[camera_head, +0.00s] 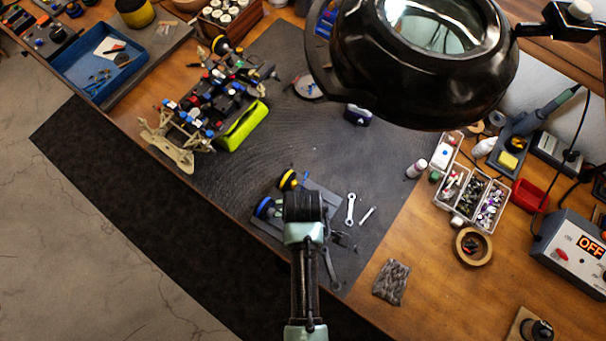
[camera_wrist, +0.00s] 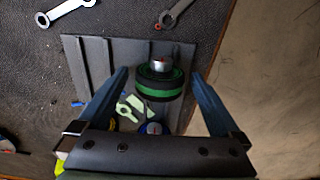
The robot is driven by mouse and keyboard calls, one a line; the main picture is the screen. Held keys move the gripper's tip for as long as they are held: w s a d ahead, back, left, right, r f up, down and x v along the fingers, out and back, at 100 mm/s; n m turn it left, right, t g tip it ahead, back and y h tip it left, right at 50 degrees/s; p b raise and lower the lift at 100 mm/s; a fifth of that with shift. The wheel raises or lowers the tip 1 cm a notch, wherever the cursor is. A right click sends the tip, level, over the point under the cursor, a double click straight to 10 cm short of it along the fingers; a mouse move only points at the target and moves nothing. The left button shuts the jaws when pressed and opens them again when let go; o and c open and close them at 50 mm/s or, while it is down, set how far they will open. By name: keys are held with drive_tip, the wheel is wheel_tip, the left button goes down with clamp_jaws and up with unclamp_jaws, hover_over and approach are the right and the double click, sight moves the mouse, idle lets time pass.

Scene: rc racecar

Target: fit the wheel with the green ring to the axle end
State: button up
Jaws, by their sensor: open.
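The wheel with the green ring (camera_wrist: 160,86) is a black wheel with a silvery hub. It stands on a grey ribbed tray (camera_wrist: 88,62) in the wrist view. My gripper (camera_wrist: 160,74) is open, with one finger on each side of the wheel and visible gaps between. In the head view my gripper (camera_head: 303,207) is over the tray and hides the green-ringed wheel. The car chassis (camera_head: 205,108) is at the upper left on the dark mat, with tan suspension parts (camera_head: 172,147) at its near end. I cannot make out the bare axle end.
A blue-ringed wheel (camera_head: 265,207) and a yellow-ringed wheel (camera_head: 288,180) are left of my gripper. A wrench (camera_head: 350,209) lies to its right. A large black magnifier lamp (camera_head: 420,75) hangs over the mat's upper right. The mat between chassis and tray is mostly clear.

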drive_tip(key=c, duration=1.3)
drive_tip(key=shift+r, duration=0.1)
